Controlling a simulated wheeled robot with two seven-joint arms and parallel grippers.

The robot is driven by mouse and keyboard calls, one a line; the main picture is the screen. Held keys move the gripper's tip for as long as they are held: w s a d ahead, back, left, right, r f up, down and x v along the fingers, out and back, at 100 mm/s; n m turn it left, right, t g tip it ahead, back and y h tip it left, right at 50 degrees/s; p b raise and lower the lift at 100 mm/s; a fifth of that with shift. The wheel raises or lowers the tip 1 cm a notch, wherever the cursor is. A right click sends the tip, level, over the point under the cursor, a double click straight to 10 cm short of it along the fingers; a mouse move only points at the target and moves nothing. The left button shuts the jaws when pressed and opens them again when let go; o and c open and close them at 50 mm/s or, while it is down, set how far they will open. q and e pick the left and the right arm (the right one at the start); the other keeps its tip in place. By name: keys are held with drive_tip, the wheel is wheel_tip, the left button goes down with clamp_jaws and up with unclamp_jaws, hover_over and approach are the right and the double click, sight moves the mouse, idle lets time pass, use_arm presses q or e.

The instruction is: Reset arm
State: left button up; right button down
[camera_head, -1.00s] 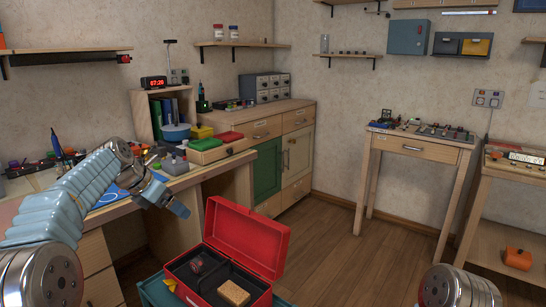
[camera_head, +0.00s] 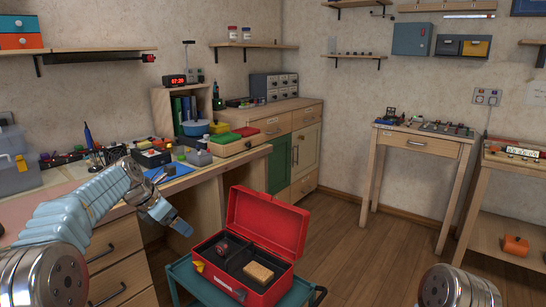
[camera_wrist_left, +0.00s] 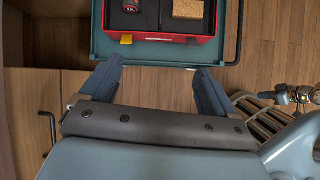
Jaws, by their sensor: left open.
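My left arm comes in from the left in the head view, and its gripper (camera_head: 180,226) hangs in the air to the left of the red toolbox (camera_head: 262,238). In the left wrist view the two blue fingers (camera_wrist_left: 157,76) stand wide apart with nothing between them. The toolbox's front edge (camera_wrist_left: 170,41) lies just beyond the fingertips there, not touching them. Only a round silver joint of my right arm shows at the bottom right of the head view; its gripper is out of view.
The open toolbox stands on a teal cart (camera_head: 184,275) and holds a tan sponge-like block (camera_head: 258,272) and a dark red item (camera_head: 222,247). A cluttered workbench (camera_head: 209,170) stands on the left. The wooden floor (camera_head: 350,245) to the right is clear.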

use_arm(q)
drive_tip(key=s+d+f+m+g, duration=0.15)
drive_tip(key=s+f+m, duration=0.25)
drive_tip(key=f, duration=0.7)
drive_tip(key=s+d+f+m+g+y, duration=0.1)
drive_tip(key=s+d+f+m, duration=0.25)
drive_tip(key=f, duration=0.75)
drive_tip(key=s+d+f+m+g, duration=0.1)
drive_tip(key=s+f+m, duration=0.35)
drive_tip(key=f, duration=0.65)
drive_tip(key=s+d+f+m, duration=0.3)
drive_tip(key=s+m, duration=0.1)
drive_tip(key=s, duration=0.4)
drive_tip(key=s+d+f+m+g, duration=0.1)
drive_tip(key=s+d+f+m, duration=0.2)
drive_tip(key=s+m, duration=0.2)
drive_tip(key=s+d+f+m+h, duration=0.1)
drive_tip(key=s+d+f+m, duration=0.2)
drive_tip(key=s, duration=0.8)
drive_tip(key=shift+d+f+m, duration=0.4)
drive_tip(key=shift+f+m, duration=0.05)
drive_tip(key=shift+m, duration=0.25)
